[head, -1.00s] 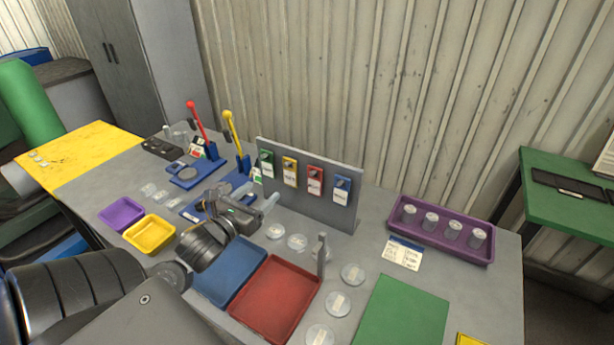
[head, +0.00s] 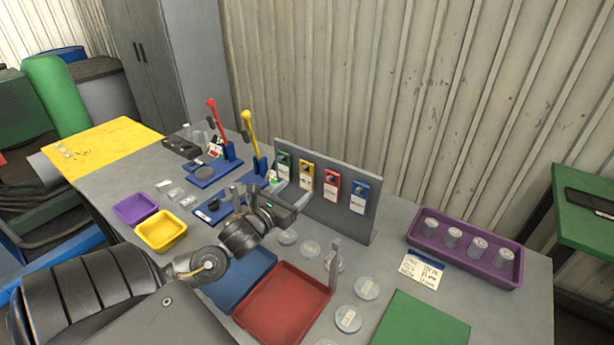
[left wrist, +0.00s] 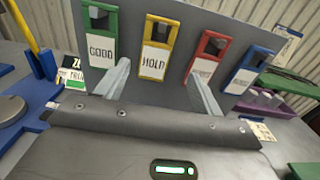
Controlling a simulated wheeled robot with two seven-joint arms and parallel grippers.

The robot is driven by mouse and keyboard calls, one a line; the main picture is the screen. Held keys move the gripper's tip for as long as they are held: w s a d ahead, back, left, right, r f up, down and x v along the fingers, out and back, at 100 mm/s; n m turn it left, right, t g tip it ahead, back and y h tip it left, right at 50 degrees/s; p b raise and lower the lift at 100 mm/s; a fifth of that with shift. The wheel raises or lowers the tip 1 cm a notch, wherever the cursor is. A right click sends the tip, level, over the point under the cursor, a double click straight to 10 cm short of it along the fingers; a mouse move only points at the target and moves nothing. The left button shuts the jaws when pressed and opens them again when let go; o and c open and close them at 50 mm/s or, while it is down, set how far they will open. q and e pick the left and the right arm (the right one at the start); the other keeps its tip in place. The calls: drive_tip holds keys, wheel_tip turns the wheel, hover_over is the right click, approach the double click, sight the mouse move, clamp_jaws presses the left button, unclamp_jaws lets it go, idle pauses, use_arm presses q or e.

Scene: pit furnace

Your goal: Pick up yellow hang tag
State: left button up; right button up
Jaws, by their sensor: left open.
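The yellow hang tag (head: 305,180), with a white label, hangs on the grey upright panel (head: 327,206) between the green tag (head: 284,165) and the red tag (head: 332,187). In the left wrist view the yellow tag (left wrist: 159,48) reads "HOLD" and lies ahead, between the two fingers in the picture. My left gripper (head: 293,194) is open and empty, just in front of the panel and below the yellow tag; its fingers (left wrist: 161,68) point at the panel. No contact with the tag is visible. My right gripper is not in view.
The blue tag (head: 359,198) hangs at the panel's right end. Red (head: 212,117) and yellow (head: 249,135) levers stand to the left. Blue and red trays (head: 285,306) lie below my arm. A purple tray (head: 425,246) with several cylinders stands at right.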

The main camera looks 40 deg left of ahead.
sight(306, 178)
use_arm(q)
drive_tip(key=w+p, duration=0.1)
drive_tip(key=w, duration=0.1)
drive_tip(key=w+a+p, duration=0.1)
drive_tip(key=w, duration=0.1)
drive_tip(key=shift+w+a, duration=0.15)
drive_tip(key=shift+w, duration=0.05)
drive_tip(key=shift+w+f, duration=0.1)
drive_tip(key=shift+w, duration=0.25)
drive_tip(key=c, duration=1.1)
drive_tip(key=shift+o, duration=0.2)
